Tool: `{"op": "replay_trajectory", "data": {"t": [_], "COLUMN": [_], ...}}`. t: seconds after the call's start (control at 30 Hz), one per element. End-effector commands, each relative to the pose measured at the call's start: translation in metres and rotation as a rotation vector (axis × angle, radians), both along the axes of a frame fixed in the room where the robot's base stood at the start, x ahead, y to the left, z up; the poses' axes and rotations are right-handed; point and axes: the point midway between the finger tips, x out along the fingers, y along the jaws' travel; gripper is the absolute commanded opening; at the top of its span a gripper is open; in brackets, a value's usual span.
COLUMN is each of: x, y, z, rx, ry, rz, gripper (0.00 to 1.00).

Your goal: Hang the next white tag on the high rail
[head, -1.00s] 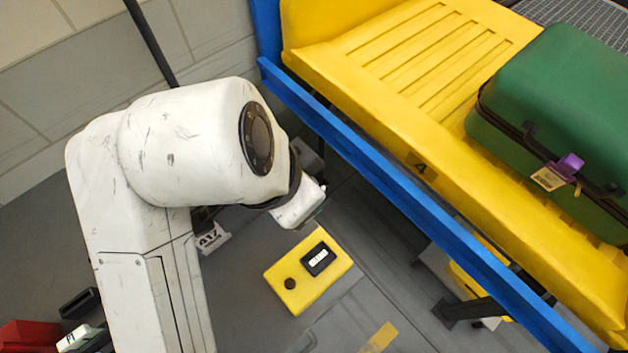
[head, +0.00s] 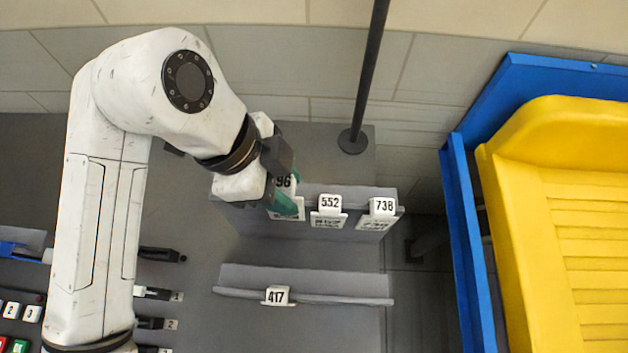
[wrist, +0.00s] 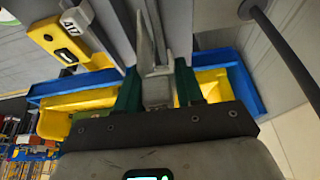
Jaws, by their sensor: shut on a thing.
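My gripper (head: 284,200), with green fingers, is at the left end of the back rail (head: 355,192). It is shut on a white tag (head: 286,181) whose visible digits end in 96. The fingers hide part of this tag. A pale piece (wrist: 156,85) shows between the green fingers in the wrist view. I cannot tell whether the tag rests on the rail. White tags 552 (head: 330,204) and 738 (head: 382,206) hang on the same rail to the right. Tag 417 (head: 277,295) is on the front rail (head: 340,299).
A black pole (head: 368,80) stands behind the back rail. The yellow conveyor tray (head: 560,230) with its blue frame (head: 460,230) is at the right. Several numbered clips and buttons (head: 22,312) lie at the lower left. A yellow box (wrist: 58,38) shows in the wrist view.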

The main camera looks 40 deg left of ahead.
Motion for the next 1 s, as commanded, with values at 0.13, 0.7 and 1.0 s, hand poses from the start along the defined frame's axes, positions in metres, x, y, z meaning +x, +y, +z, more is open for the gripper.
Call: {"op": "replay_trajectory", "data": {"t": [0.13,0.7,1.0], "x": [-0.002,-0.001,-0.001], "y": [0.002,0.002,0.001], "z": [-0.002,-0.033,-0.051], "rx": [0.000,0.000,-0.001], "ry": [0.000,-0.001,0.000], "rz": [0.002,0.003,0.002], "gripper": [0.06,0.06,0.06]}}
